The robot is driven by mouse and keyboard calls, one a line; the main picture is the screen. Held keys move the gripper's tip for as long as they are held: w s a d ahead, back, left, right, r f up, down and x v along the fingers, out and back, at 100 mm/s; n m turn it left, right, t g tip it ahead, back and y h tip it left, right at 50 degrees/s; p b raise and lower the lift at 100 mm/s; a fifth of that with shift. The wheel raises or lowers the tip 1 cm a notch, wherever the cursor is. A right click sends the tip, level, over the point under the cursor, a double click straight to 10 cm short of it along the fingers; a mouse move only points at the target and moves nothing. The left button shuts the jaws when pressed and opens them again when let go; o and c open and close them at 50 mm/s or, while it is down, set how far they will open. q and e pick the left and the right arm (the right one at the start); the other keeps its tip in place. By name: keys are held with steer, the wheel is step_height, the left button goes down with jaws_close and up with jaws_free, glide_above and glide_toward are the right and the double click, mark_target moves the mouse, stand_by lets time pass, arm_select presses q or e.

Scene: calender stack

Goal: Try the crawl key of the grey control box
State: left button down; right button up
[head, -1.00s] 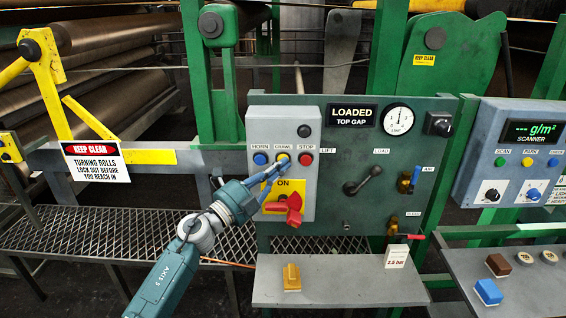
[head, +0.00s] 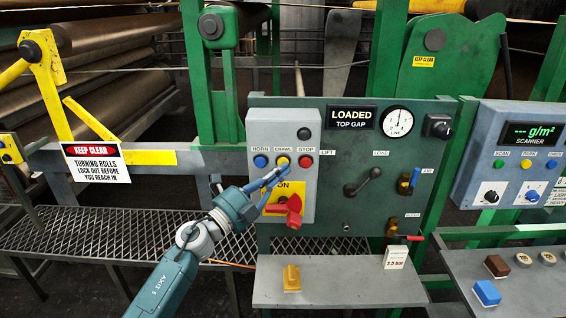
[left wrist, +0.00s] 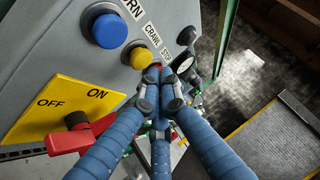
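The grey control box (head: 309,133) stands upright on the green panel. In its row of keys are a blue HORN key (head: 260,161), a yellow CRAWL key (head: 283,162) and a red STOP key (head: 306,162). My left gripper (head: 280,173) has its fingertips just below the CRAWL key. In the left wrist view, the fingers of my left gripper (left wrist: 160,84) meet at the tips with nothing between them, and the yellow CRAWL key (left wrist: 138,57) shows clear beyond them. The fingers partly hide the STOP key there. My right gripper is not in view.
A red rotary switch (head: 290,209) on a yellow ON/OFF plate sits below the keys, close under my fingers. A dial gauge (head: 398,121), levers and a scanner box (head: 515,150) are to the right. Large rolls (head: 110,90) lie behind a warning sign (head: 96,163).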

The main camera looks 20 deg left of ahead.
arm_select(q)
steer(key=shift+s+d+p, duration=0.25)
steer(key=shift+s+p, duration=0.1)
steer(key=shift+s, duration=0.45)
steer(key=shift+s+d+p, duration=0.2)
steer(key=shift+s+p, duration=0.15)
steer(key=shift+s, duration=0.45)
steer(key=shift+s+d+p, duration=0.25)
steer(key=shift+s+p, duration=0.1)
steer(key=shift+s, duration=0.45)
